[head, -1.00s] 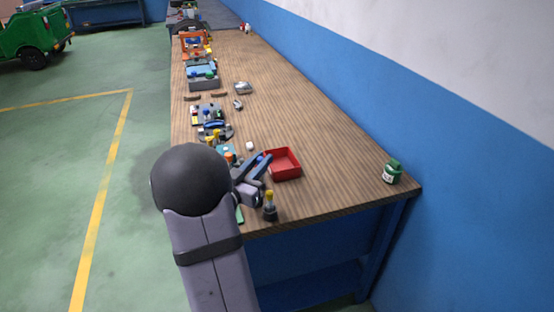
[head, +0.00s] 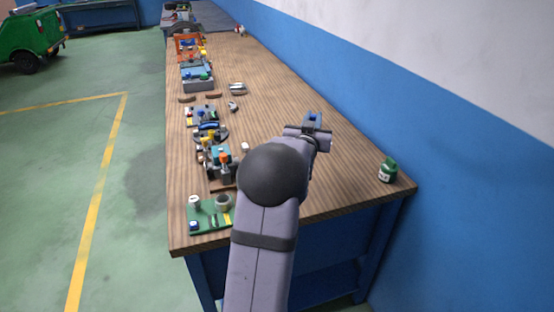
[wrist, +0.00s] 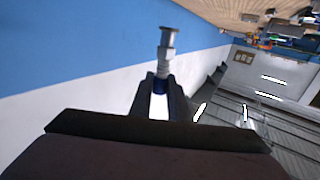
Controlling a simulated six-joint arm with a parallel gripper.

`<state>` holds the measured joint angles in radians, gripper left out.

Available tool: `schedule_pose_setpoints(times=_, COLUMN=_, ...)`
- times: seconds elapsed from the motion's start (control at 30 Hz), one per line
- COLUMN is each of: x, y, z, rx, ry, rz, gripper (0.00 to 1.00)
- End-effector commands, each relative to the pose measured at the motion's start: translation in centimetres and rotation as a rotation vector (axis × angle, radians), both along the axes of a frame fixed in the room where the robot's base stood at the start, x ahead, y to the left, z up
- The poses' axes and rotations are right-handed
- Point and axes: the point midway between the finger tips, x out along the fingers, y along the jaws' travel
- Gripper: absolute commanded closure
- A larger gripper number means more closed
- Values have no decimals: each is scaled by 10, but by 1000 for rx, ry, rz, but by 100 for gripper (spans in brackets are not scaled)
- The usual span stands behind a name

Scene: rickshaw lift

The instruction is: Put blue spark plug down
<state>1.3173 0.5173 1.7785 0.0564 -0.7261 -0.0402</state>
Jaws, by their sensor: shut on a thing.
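The blue spark plug (wrist: 166,48) is in my gripper (wrist: 161,88). In the wrist view its pale metal body sticks out past the fingertips, and a dark blue band shows between them. In the head view my gripper (head: 313,121) is over the right part of the wooden bench (head: 345,160), apart from the wall. The plug itself is too small to make out clearly there. The wrist view is tilted, with the bench along its top right edge and the plug in front of the blue and white wall.
A green jar (head: 388,170) stands near the bench's right front corner. A green board with parts (head: 210,214) lies at the left front. Several small assemblies line the left edge. My arm covers the middle front of the bench.

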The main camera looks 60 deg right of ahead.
Motion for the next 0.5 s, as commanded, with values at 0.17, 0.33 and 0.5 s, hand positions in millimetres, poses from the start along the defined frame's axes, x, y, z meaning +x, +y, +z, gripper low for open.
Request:
schedule_pose_setpoints(times=0.17, x=47, y=0, z=11, rx=-1, ry=3, rz=179, gripper=100)
schedule_pose_setpoints(times=0.33, x=80, y=5, z=14, rx=0, ry=2, rz=321, gripper=100)
schedule_pose_setpoints(times=0.5, x=104, y=13, z=5, rx=3, ry=1, rz=435, gripper=100)
